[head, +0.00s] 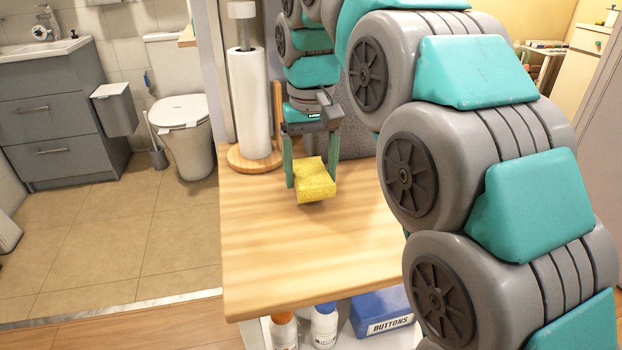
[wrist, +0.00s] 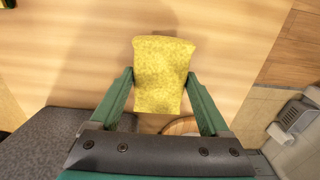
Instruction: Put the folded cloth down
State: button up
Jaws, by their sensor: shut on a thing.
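The folded cloth (head: 315,181) is yellow and slightly tilted in the head view, and it also shows in the wrist view (wrist: 163,72). My gripper (head: 310,176) is shut on the cloth, with one green finger on each side of it; both fingers show in the wrist view (wrist: 164,82). The cloth is over the wooden tabletop (head: 290,255). It looks a little above the wood, but I cannot tell the exact gap.
A paper towel roll on a wooden stand (head: 250,105) is at the table's back left. A grey speckled thing (wrist: 60,128) is close to the gripper. Bottles (head: 324,325) and a blue buttons box (head: 381,312) are below the tabletop. The front and middle of the tabletop are clear.

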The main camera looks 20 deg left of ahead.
jog(key=shift+f, duration=1.2)
jog(key=shift+f, duration=0.1)
jog(key=o, duration=1.3)
